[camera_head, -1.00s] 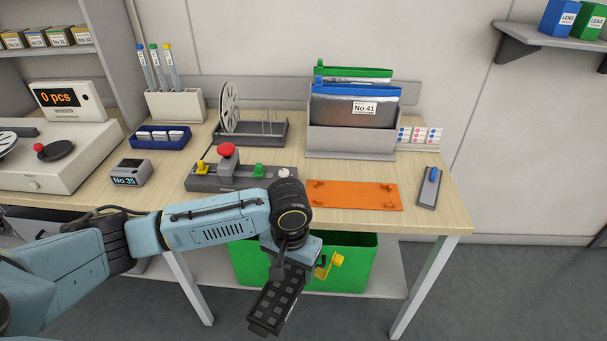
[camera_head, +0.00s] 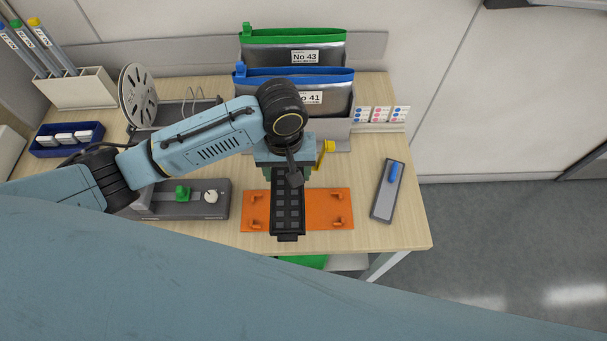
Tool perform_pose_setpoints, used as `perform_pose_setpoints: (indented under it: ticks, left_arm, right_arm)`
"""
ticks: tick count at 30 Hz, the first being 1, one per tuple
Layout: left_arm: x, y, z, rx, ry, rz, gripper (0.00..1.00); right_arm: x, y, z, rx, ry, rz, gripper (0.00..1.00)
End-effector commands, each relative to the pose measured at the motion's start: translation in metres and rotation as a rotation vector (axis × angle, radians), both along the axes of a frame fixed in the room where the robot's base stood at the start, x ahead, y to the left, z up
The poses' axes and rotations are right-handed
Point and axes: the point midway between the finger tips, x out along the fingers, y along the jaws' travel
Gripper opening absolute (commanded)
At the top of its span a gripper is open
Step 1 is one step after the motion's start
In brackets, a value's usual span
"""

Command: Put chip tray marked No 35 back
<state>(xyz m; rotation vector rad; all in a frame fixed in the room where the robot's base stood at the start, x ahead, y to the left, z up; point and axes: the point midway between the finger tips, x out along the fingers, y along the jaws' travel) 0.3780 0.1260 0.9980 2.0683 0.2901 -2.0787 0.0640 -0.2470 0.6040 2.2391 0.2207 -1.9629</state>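A long black chip tray (camera_head: 288,207) with rows of square pockets is in my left gripper (camera_head: 289,174). The tray points toward the front edge and overlaps the middle of an orange plate (camera_head: 329,222) with small raised orange pegs. I cannot tell whether the tray touches the plate or is above it. No number is readable on the tray. My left gripper is at the tray's far end, its fingers partly hidden by the wrist. A yellow part (camera_head: 326,154) shows beside the wrist. My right gripper is not in view.
Behind the arm stand pouches marked No 43 (camera_head: 305,57) and No 41 (camera_head: 312,98) in a grey holder. A grey device with a blue part (camera_head: 388,192) lies right of the plate. A control box (camera_head: 182,208) is left. A blue arm link of mine covers the foreground.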

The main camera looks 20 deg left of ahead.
Motion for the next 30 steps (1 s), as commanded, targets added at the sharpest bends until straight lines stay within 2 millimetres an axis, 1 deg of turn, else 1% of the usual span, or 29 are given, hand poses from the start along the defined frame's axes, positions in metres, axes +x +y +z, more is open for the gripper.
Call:
perform_pose_setpoints:
  ticks: [1, 4, 6, 10, 13, 16, 21, 22, 30]
  left_arm:
    - [-0.001, -0.001, -0.004, 0.000, 0.003, 0.002, 0.36]
    - [-0.002, -0.001, -0.023, 0.001, 0.004, 0.005, 0.36]
    - [-0.002, -0.001, -0.037, 0.002, 0.004, 0.004, 0.36]
    - [-0.001, -0.001, -0.055, 0.001, 0.001, 0.003, 0.36]
    - [-0.001, -0.001, -0.062, 0.000, 0.001, 0.003, 0.36]
    - [-0.001, -0.001, -0.071, 0.000, 0.002, 0.004, 0.36]
    - [-0.001, -0.001, -0.095, 0.002, 0.002, 0.003, 0.36]
    - [-0.001, -0.001, -0.097, 0.002, 0.002, 0.002, 0.36]
    - [-0.001, -0.001, -0.098, -0.001, 0.000, 0.002, 0.36]
  right_arm:
    - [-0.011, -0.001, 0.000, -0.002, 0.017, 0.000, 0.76]
    - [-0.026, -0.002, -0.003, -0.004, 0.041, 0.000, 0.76]
    - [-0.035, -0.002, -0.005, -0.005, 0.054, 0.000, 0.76]
    - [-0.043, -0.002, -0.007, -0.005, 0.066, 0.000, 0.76]
    - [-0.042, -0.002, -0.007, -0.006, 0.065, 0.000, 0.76]
    - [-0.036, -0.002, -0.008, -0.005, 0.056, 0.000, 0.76]
    - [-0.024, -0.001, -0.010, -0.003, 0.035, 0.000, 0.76]
    - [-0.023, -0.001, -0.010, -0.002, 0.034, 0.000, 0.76]
    - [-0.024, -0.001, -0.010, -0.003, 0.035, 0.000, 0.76]
